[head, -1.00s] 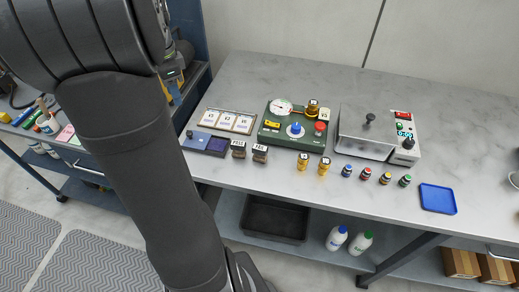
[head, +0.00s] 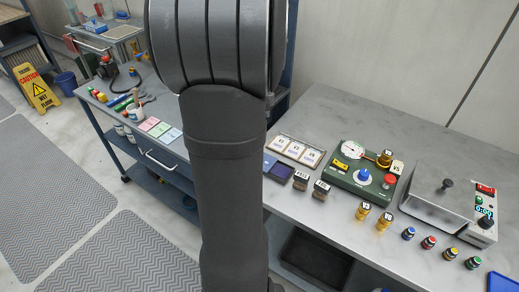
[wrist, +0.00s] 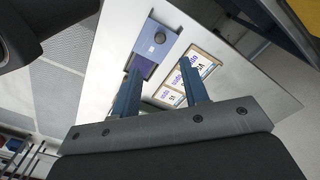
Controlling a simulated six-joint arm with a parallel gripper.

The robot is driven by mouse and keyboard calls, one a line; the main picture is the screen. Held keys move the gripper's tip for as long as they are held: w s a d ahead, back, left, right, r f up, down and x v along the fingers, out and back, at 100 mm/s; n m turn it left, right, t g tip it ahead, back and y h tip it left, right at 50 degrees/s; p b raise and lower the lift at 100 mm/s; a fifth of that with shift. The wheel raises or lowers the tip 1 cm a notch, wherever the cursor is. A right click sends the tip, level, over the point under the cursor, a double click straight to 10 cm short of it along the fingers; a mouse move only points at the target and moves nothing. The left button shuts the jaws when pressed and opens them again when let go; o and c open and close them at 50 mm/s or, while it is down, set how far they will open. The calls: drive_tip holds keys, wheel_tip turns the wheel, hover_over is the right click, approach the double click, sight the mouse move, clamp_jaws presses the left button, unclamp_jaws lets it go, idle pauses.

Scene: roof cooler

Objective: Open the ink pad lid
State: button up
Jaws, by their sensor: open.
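The ink pad (head: 283,172) lies at the near left of the grey table, its dark purple pad face showing. Its blue lid (wrist: 153,42) with a dark round knob (wrist: 160,37) lies flat alongside the purple face, which also shows in the wrist view (wrist: 146,68). In the head view my arm hides part of the lid. My gripper (wrist: 161,66) is open, its two blue fingers apart and pointing toward the ink pad and the card tray. Nothing is between the fingers. The head view does not show the gripper, and I cannot tell its height above the table.
A tray of label cards (head: 298,150) lies directly beside the ink pad. Two stamps (head: 311,187) stand close to it on the right. A green machine (head: 362,180), gold jars (head: 373,216) and a metal box (head: 447,212) stand farther right. A side cart (head: 150,130) is at left.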

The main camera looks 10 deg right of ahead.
wheel_tip(320, 180, down, 11)
drive_tip(key=shift+f, duration=0.1)
idle(0.3)
clamp_jaws()
